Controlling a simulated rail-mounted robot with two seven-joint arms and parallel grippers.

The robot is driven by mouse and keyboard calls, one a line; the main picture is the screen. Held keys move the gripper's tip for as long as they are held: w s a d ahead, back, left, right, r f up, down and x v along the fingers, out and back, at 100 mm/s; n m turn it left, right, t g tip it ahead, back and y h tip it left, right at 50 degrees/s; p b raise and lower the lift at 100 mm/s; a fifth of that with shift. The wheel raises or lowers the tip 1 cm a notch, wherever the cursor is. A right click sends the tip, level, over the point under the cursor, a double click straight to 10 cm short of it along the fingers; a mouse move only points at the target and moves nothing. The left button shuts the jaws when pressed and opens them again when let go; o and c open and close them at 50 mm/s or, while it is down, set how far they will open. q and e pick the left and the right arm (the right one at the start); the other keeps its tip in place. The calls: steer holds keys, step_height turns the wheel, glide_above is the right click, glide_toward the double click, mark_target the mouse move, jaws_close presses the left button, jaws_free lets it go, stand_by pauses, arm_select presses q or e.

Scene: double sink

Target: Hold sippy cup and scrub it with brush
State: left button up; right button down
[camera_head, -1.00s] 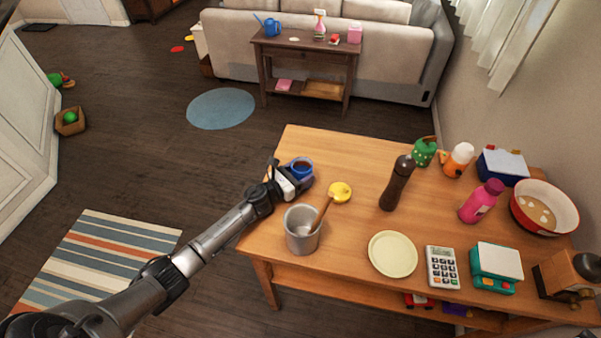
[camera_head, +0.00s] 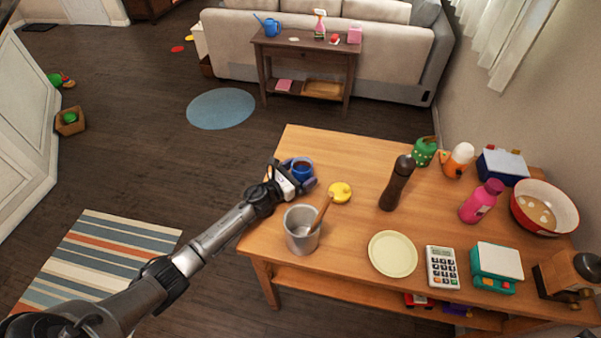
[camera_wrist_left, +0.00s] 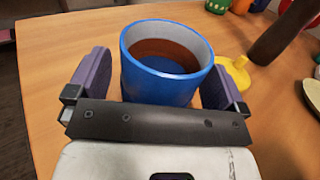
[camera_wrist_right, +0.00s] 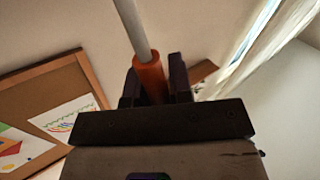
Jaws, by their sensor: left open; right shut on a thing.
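A blue cup (camera_head: 302,169) with brown contents stands on the wooden table near its left edge. My left gripper (camera_head: 301,177) is open, with one finger on each side of the cup. In the left wrist view the blue cup (camera_wrist_left: 160,82) sits between the purple fingers, with a narrow gap visible on the left. My right gripper (camera_wrist_right: 158,88) is shut on an orange handle (camera_wrist_right: 151,76) with a pale shaft, held up. The shaft's far end is out of frame, so I cannot tell its head. An orange and white cup-like thing (camera_head: 459,160) stands at the back right.
A grey metal pot (camera_head: 302,236) with a wooden handle inside and a yellow object (camera_head: 340,192) are close to my left gripper. Bare table lies behind the yellow object.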

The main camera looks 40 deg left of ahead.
arm_select(q)
steer(key=shift+s, duration=0.1)
steer(key=s, duration=0.4)
steer(key=s+a, duration=0.1)
steer(key=s, duration=0.2)
steer(key=s+a, duration=0.1)
steer(key=s, duration=0.3)
steer(key=shift+s, duration=0.35)
